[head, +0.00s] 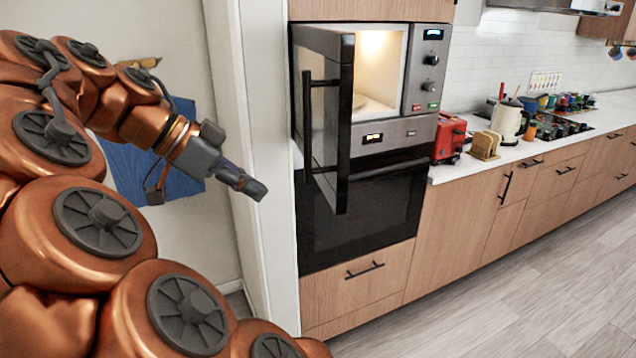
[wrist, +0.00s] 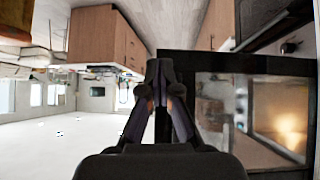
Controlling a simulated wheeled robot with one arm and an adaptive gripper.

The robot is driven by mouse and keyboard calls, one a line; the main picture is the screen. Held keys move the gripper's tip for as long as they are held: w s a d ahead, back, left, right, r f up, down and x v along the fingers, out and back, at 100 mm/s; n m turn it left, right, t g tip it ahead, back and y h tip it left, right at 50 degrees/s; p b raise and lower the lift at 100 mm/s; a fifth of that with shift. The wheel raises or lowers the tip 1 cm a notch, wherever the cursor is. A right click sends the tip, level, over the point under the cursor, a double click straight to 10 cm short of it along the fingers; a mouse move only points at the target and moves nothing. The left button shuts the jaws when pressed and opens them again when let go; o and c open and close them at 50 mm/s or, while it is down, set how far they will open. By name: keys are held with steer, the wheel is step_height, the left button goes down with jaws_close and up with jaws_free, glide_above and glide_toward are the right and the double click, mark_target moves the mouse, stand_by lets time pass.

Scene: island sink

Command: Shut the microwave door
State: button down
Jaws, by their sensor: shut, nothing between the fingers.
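The microwave (head: 428,75) is built into a tall wooden cabinet, with a lit interior and a plate inside. Its dark door (head: 346,130) stands wide open, hinged on the left and swung out towards me. A black bar handle (head: 308,120) is on the door's left-facing side. My gripper (head: 255,188) is shut and empty, left of the door and in front of the white wall edge, apart from the door in the head view. In the wrist view my closed fingers (wrist: 160,75) are beside the dark-framed door (wrist: 205,62); contact cannot be told there.
A black oven (head: 365,210) and a wooden drawer (head: 360,275) are below the microwave. A red toaster (head: 449,138) and a white kettle (head: 506,122) stand on the counter at right. A white wall edge (head: 238,130) is close behind my gripper. The floor at right is clear.

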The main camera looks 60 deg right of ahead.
steer(key=s+d+f, duration=0.5)
steer(key=s+d, duration=0.2)
steer(key=d, duration=0.1)
steer(key=shift+s+d+f+m+b, duration=0.15)
steer(key=shift+s+d+m+b, duration=0.1)
steer(key=shift+m+b, duration=0.15)
stand_by(0.7)
stand_by(0.4)
